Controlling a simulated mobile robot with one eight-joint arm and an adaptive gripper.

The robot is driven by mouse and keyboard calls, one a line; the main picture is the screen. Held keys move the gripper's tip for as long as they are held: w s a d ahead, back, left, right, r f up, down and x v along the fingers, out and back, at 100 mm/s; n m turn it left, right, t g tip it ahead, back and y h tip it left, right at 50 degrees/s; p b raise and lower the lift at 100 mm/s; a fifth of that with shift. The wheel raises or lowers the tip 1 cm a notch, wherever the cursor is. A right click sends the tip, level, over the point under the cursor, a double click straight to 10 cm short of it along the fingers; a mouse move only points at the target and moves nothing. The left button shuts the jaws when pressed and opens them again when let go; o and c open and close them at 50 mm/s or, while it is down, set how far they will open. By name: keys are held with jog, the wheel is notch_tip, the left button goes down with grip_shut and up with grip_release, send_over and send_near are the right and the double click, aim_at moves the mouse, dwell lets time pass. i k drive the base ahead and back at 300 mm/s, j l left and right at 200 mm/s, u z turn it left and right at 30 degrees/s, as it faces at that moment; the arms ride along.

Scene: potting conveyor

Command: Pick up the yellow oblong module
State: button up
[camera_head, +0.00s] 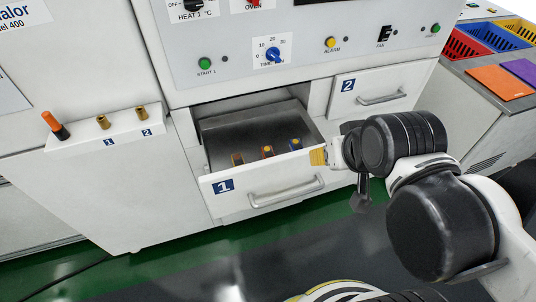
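A small yellow block-like piece (317,157) shows at the left tip of my gripper (324,156), over the right front edge of the open drawer. It may be the yellow oblong module, but I cannot tell whether it is held or part of the gripper. The fingers are too small and covered to read as open or shut. Inside the drawer (215,180) stand three small modules in a row: a brownish one (237,159), one with an orange-yellow top (267,151), and a blue one with a yellowish top (295,144).
The drawer's front bears a 1 label and a handle (285,193). Drawer 2 (372,92) is shut at its right. A white ledge (105,135) at the left carries an orange-black piece (56,125) and two brass pieces. Coloured bins (495,36) and plates (502,82) are at far right.

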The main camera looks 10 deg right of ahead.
aim_at(237, 159)
jog(key=i+l+u, duration=0.25)
jog(key=l+u, duration=0.2)
jog(key=l, duration=0.2)
jog(key=i+l+u, duration=0.1)
jog(key=l+u, duration=0.3)
jog(key=l, duration=0.25)
jog(key=l+u, duration=0.45)
jog(key=l, duration=0.25)
jog(key=l+u, duration=0.45)
jog(key=l, duration=0.3)
jog(key=k+l+u, duration=0.25)
jog(key=l+u, duration=0.2)
jog(key=l, duration=0.15)
